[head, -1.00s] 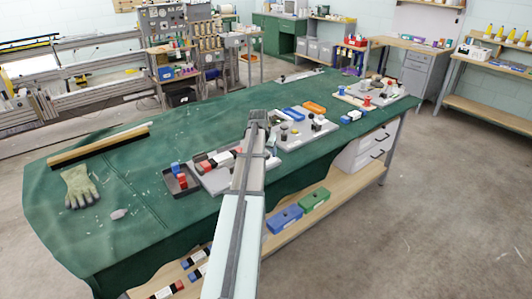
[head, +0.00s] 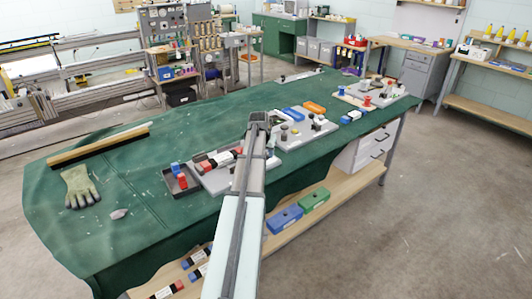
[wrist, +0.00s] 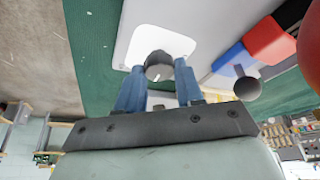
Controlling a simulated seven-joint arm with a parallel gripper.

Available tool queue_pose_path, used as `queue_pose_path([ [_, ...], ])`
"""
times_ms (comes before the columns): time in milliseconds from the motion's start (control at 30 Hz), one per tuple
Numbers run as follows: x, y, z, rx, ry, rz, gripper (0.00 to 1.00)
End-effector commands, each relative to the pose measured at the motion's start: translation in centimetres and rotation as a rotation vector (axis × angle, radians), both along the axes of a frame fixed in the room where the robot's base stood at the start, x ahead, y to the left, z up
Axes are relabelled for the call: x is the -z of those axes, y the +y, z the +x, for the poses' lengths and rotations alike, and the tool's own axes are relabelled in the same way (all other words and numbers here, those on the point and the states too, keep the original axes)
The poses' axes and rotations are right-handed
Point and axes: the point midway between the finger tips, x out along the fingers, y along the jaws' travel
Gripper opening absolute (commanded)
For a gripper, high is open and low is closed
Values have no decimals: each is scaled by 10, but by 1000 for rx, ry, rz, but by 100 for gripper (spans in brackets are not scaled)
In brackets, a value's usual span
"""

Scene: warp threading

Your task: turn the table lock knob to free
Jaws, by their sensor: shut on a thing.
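In the wrist view a dark grey round knob (wrist: 158,65) stands in front of a white plate (wrist: 140,45). My gripper (wrist: 158,72) has its two blue fingers on either side of this knob and is shut on it. Any marks showing the knob's setting cannot be made out. In the head view my arm reaches over the green table (head: 110,215), and its end hides the knob and the fingers.
Close to the right in the wrist view are a dark ball-topped knob (wrist: 246,88), a blue block (wrist: 233,60) and a red block (wrist: 267,38). In the head view a dark tray (head: 181,182) and a glove (head: 80,186) lie left of my arm.

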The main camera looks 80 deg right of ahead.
Motion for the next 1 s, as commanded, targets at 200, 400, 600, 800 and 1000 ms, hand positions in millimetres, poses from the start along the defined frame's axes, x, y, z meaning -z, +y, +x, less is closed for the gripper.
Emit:
queue_pose_path([
  [200, 0, 0, 0, -4, 1, 0, 6],
  [400, 0, 0, -1, -52, 0, 0, 6],
  [600, 0, 0, -2, -175, 0, -1, 6],
  [800, 0, 0, -4, -354, -2, -1, 6],
  [1000, 0, -1, -5, -544, -2, 0, 6],
])
